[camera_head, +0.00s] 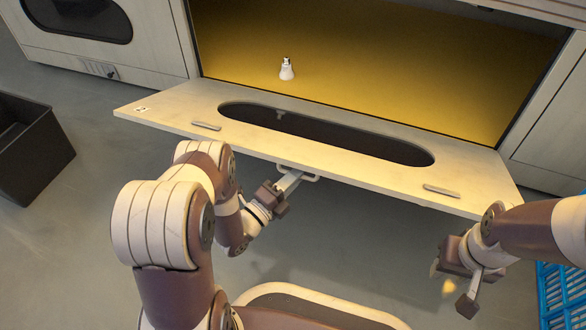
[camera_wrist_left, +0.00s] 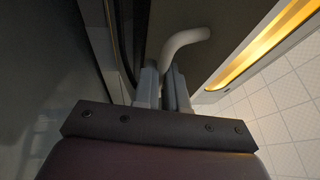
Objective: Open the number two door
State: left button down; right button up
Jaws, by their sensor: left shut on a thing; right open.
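A pale door (camera_head: 170,110) with a long dark oval window is folded down in front of a chamber with a yellow-lit interior (camera_head: 400,50). A small mark at its left corner is too small to read. A handle (camera_head: 312,178) sits at the middle of the door's front edge. My left gripper (camera_head: 291,182) is shut on this handle. In the left wrist view, the curved bar of the handle (camera_wrist_left: 186,42) rises at the fingers (camera_wrist_left: 163,88). My right gripper (camera_head: 472,285) is open and empty, below the door's right corner.
A white bulb (camera_head: 287,70) stands upright inside the chamber, near its front. Another closed door with a dark window (camera_head: 80,18) is at the upper left. A black bin (camera_head: 35,150) stands at the left, and a blue crate (camera_head: 562,290) at the lower right.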

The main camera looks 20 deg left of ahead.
pick_arm(q)
jog(key=shift+w+a+f, duration=0.1)
jog(key=shift+w+f, duration=0.1)
jog(key=shift+f, duration=0.35)
jog(key=c, duration=1.3)
grip_release()
jog(key=shift+w, duration=0.1)
jog(key=shift+o, duration=0.5)
jog(key=shift+w+f, duration=0.1)
jog(key=shift+f, duration=0.05)
jog(key=p+v, duration=0.5)
jog(key=v, duration=0.7)
jog(key=shift+s+f, duration=0.25)
jog(key=shift+s, duration=0.1)
